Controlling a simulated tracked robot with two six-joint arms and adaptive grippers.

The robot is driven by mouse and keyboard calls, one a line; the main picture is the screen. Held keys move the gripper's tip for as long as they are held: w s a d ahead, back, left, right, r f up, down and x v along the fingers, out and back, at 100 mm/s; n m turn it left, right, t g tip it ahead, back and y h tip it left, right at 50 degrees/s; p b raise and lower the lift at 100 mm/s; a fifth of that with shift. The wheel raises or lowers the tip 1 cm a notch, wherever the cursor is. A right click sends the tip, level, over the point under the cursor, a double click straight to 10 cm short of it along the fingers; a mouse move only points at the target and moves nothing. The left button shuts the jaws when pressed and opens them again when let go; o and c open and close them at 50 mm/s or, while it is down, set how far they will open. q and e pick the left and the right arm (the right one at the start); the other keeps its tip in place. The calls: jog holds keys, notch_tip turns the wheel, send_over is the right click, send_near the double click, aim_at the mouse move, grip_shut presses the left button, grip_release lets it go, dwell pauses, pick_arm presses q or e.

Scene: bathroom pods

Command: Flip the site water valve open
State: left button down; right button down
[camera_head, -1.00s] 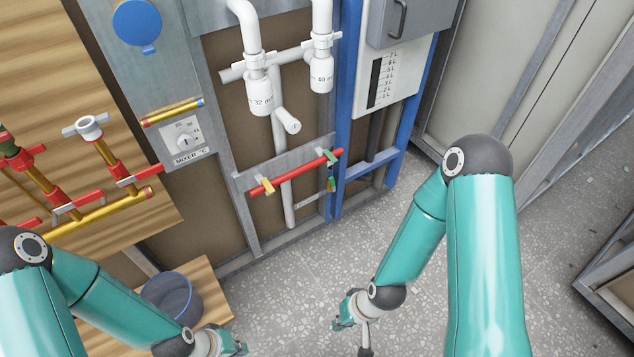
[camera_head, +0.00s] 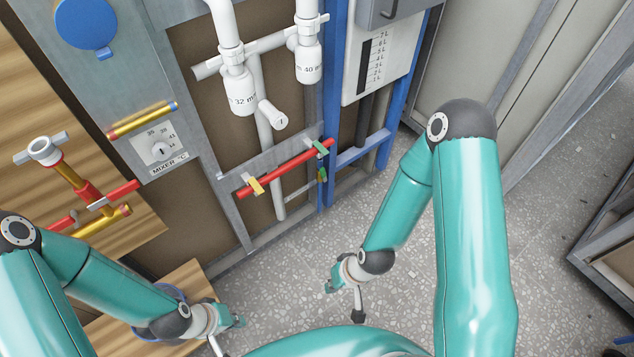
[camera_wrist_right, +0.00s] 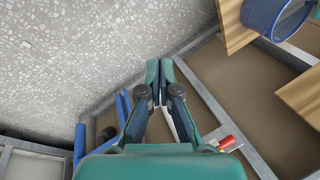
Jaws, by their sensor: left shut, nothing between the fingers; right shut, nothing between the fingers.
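Brass pipework stands on the wooden panel at the left in the head view, with a red lever handle (camera_head: 113,193) set across it and another red lever (camera_head: 62,222) partly at my left arm. A white-capped fitting (camera_head: 43,150) tops its upper end. No label shows which is the site water valve. My left gripper (camera_head: 238,321) is shut and empty, low in the picture, below and to the right of the pipework. My right gripper (camera_head: 331,286) is shut and empty above the grey floor, apart from everything; its closed fingers also show in the right wrist view (camera_wrist_right: 158,78).
A red pipe (camera_head: 290,165) with yellow and green clips crosses the frame at centre. White drain pipes (camera_head: 239,85), a mixer dial (camera_head: 160,150) and a blue post (camera_head: 333,100) stand behind. A blue bucket (camera_wrist_right: 276,15) is near my left arm. Speckled floor (camera_head: 300,260) is free at centre.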

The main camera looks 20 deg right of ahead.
jog(key=w+f+n+t+h+b, duration=0.1)
jog(key=w+f+n+t+b, duration=0.3)
jog(key=w+f+b, duration=0.55)
jog(key=n+t+h+b, duration=1.1)
jog(key=n+t+b, duration=0.15)
jog(key=b, duration=1.45)
send_near(324, 175)
jog(key=w+a, duration=0.3)
jog(key=w, duration=0.2)
jog(key=d, duration=0.1)
jog(key=w+d+r, duration=0.1)
jog(key=d+r, duration=0.1)
jog(key=d, duration=0.1)
jog(key=shift+w, duration=0.25)
